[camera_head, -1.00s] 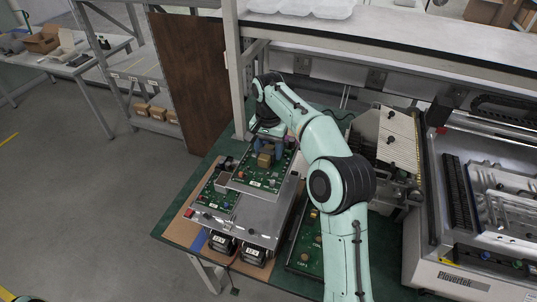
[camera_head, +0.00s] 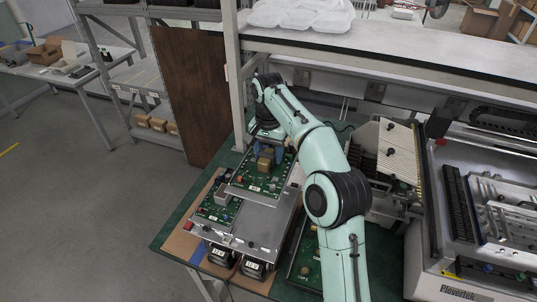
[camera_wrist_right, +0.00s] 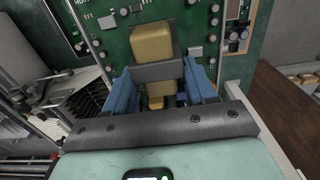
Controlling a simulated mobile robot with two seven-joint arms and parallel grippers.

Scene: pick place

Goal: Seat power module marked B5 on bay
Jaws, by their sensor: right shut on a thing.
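A green circuit board (camera_head: 251,184) with a gold block and small parts is at the upper part of the metal chassis (camera_head: 260,225). I take it to be the power module; its marking is too small to read. My right gripper (camera_head: 267,144) is over the board's far part. In the right wrist view its blue fingers (camera_wrist_right: 160,80) are closed around a small part on the board, with a gold block (camera_wrist_right: 152,42) just beyond. The board overlaps the chassis; I cannot tell whether it is seated or held above. The bay beneath it is hidden. My left gripper is out of view.
A smaller green board (camera_head: 213,212) lies on the chassis's left side. Another green board (camera_head: 305,262) lies to the right, partly behind my arm. A large machine (camera_head: 490,215) stands at the right.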

